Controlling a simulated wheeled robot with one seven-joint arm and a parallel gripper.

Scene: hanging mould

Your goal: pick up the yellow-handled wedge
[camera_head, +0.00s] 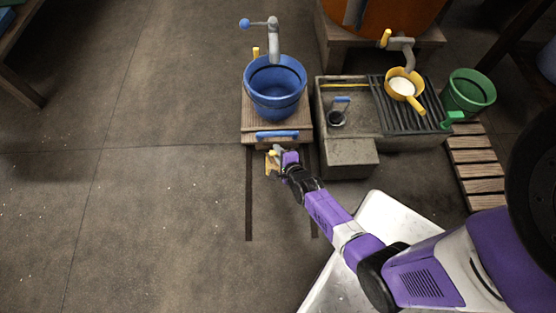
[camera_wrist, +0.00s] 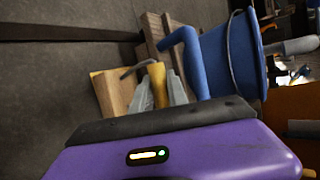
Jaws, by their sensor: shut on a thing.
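The yellow-handled wedge (camera_head: 271,166) is a pale wooden piece, seen just in front of the wooden trolley that carries the blue bucket. In the wrist view its wooden block (camera_wrist: 115,92) lies left of the fingers, and its upright yellow handle (camera_wrist: 157,76) is between them. My gripper (camera_head: 279,156) is shut on the yellow handle, and its grey fingers (camera_wrist: 159,88) show on both sides of it. I cannot tell whether the wedge touches the floor or the trolley.
The blue bucket (camera_head: 275,98) stands on the trolley (camera_head: 248,130), with a blue bar handle (camera_head: 277,134) close to my gripper. Dark rails (camera_head: 249,195) run along the floor. A stone trough (camera_head: 348,150) stands right, with a yellow ladle (camera_head: 404,86). The left floor is clear.

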